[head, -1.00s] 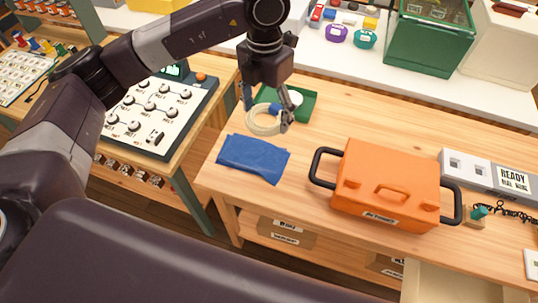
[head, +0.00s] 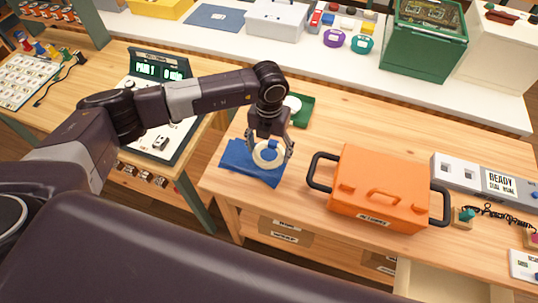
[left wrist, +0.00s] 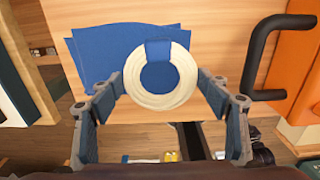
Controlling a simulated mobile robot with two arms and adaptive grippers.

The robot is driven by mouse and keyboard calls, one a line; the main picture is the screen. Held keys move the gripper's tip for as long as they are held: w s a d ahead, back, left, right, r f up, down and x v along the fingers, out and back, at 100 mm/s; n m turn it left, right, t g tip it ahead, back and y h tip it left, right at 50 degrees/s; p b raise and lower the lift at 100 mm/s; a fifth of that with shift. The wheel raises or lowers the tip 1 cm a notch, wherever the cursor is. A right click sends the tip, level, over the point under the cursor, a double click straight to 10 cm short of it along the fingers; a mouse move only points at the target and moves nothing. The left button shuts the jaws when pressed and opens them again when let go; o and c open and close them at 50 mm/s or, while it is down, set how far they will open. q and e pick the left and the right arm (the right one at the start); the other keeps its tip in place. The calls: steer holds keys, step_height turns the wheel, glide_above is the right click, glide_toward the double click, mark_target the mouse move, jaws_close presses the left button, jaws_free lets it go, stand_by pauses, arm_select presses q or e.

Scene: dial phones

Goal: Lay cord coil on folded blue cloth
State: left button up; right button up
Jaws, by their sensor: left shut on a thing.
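The cord coil (head: 264,164), a cream ring with a blue band, is in my left gripper (head: 269,154), whose fingers are at its two sides. The coil is over the right part of the folded blue cloth (head: 236,160), which lies flat near the table's left front corner. In the left wrist view the coil (left wrist: 158,101) covers part of the cloth (left wrist: 95,55), and blue shows through its hole. I cannot tell whether the coil touches the cloth. My right gripper is out of view.
An orange case (head: 382,185) with black handles stands right of the cloth. A green tray (head: 303,112) with a white round thing lies behind the gripper. A grey device (head: 470,175) is further right. Bare wood lies between the tray and the case.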

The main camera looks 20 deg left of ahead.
mark_target(269, 161)
arm_select(q)
step_height(269, 161, down, 5)
steer(key=shift+r+p, duration=0.15)
steer(key=shift+p, duration=0.35)
steer(key=shift+f, duration=0.25)
steer(key=shift+f+b, duration=0.5)
steer(key=shift+b, duration=0.15)
steer(key=o, duration=0.9)
steer(key=shift+s, duration=0.15)
steer(key=shift+c, duration=0.2)
steer(key=o, duration=0.3)
steer(key=shift+r, duration=0.1)
